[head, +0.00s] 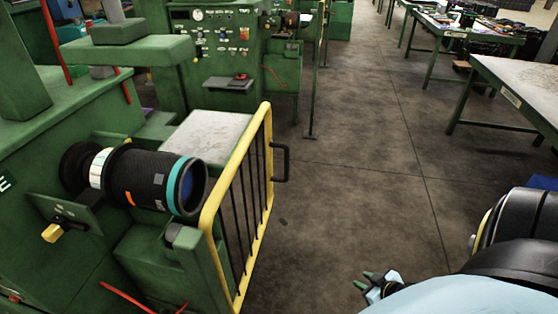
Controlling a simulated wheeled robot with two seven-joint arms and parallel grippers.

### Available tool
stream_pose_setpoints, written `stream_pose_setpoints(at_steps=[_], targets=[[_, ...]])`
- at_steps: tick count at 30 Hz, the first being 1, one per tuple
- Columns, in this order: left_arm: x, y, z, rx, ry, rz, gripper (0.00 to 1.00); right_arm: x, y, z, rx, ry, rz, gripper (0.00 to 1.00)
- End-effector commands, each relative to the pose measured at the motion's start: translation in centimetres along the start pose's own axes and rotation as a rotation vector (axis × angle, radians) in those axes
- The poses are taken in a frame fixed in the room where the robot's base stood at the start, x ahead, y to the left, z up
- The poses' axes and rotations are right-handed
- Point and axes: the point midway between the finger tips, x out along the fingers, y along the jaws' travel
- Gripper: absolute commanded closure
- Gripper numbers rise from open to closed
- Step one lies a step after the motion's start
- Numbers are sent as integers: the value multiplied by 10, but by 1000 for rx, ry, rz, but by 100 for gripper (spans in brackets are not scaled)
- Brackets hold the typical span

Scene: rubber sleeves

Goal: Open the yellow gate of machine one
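The yellow gate (207,222) has a yellow tube frame and thin dark bars. It stands upright along the aisle side of the green machine (30,205), across the space beside the black sleeve, and looks closed. A black handle (286,162) sticks out from its far upright toward the aisle. My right gripper (362,281) is low at the bottom, right of the gate and well apart from the handle. Its small fingers look spread, with nothing between them. My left gripper is out of the picture.
A black sleeve with a teal band (145,182) sits on the machine's spindle, left of the gate. Another green machine (222,55) stands behind. Work tables (515,82) line the right. The aisle floor (345,180) between is clear.

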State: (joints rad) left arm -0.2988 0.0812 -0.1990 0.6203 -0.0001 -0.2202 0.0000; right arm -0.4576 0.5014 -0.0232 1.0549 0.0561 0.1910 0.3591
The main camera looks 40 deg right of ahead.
Motion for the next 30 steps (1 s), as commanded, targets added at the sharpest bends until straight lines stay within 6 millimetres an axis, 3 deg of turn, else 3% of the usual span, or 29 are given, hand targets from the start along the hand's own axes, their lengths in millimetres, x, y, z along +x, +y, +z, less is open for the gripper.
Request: stream_pose_setpoints(at_steps=[1, 3, 6, 10, 13, 17, 30], targets=[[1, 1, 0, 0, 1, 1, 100, -5, 33, -60, -13, 143, -20, 71], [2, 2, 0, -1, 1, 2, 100, -19, 55, -139, -15, 322, -86, 71], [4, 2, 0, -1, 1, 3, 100, -49, 60, -235, -29, 528, -227, 71], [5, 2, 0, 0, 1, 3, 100, -88, 41, -316, -49, 687, -415, 71], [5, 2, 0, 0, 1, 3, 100, -108, 27, -347, -60, 745, -514, 71], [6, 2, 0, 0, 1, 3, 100, -116, 18, -363, -63, 773, -567, 71], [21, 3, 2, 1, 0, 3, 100, -82, -12, -403, -63, 778, -566, 71]])
